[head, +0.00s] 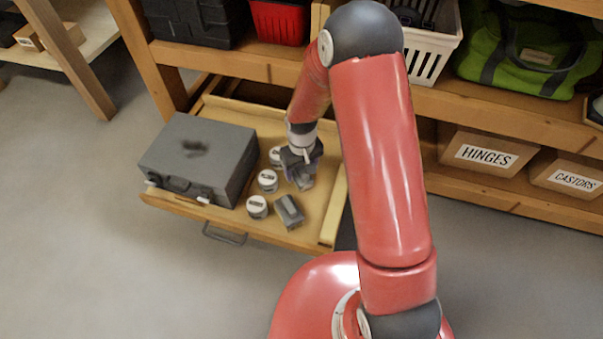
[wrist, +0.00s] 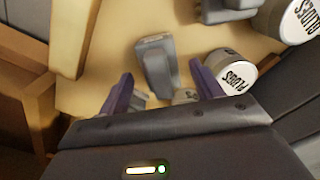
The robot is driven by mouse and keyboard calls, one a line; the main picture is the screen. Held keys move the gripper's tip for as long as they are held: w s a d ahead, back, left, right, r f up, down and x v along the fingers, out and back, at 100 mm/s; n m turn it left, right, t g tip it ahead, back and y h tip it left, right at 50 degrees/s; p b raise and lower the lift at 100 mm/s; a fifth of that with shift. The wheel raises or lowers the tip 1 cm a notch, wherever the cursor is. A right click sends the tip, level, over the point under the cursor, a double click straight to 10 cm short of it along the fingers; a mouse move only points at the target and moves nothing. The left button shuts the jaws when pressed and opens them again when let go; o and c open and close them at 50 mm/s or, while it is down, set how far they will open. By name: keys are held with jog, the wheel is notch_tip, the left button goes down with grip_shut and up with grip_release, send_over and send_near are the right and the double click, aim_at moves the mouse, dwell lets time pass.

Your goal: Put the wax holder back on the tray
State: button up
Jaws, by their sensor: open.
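A grey, upright-looking piece (wrist: 156,66), which may be the wax holder, lies between my open fingers in the wrist view. In the head view it shows just under my gripper (head: 301,163) as a grey shape (head: 305,182). My gripper (wrist: 161,70) is open, with a purple finger on each side of the piece; I cannot tell whether they touch it. A second grey block (head: 289,211) lies nearer the front and is partly cut off in the wrist view (wrist: 228,8). Both sit on the pulled-out wooden tray (head: 318,217).
Several white-lidded tins (head: 267,181) stand left of my gripper; one reads PLUGS (wrist: 231,74). A large grey case (head: 200,158) fills the tray's left side. The tray's right wall (head: 335,207) is close to my gripper. Shelf boards (head: 235,64) are behind.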

aim_at(302, 170)
notch_tip(302, 170, up, 8)
jog(key=shift+r+p, duration=0.1)
jog(key=shift+p, duration=0.5)
jog(key=s+d+r+m+t, duration=0.1)
jog(key=s+d+r, duration=0.15)
jog(key=r, duration=0.85)
jog(key=s+d+r+m+t, duration=0.1)
jog(key=s+d+r+t, duration=0.1)
jog(key=s+r, duration=0.6)
jog(key=s+d+r+m+t, duration=0.2)
jog(key=s+d+r, duration=0.3)
jog(key=s+r, duration=0.3)
jog(key=s, duration=0.4)
jog(key=shift+d+m+t, duration=0.3)
jog(key=shift+r, duration=0.15)
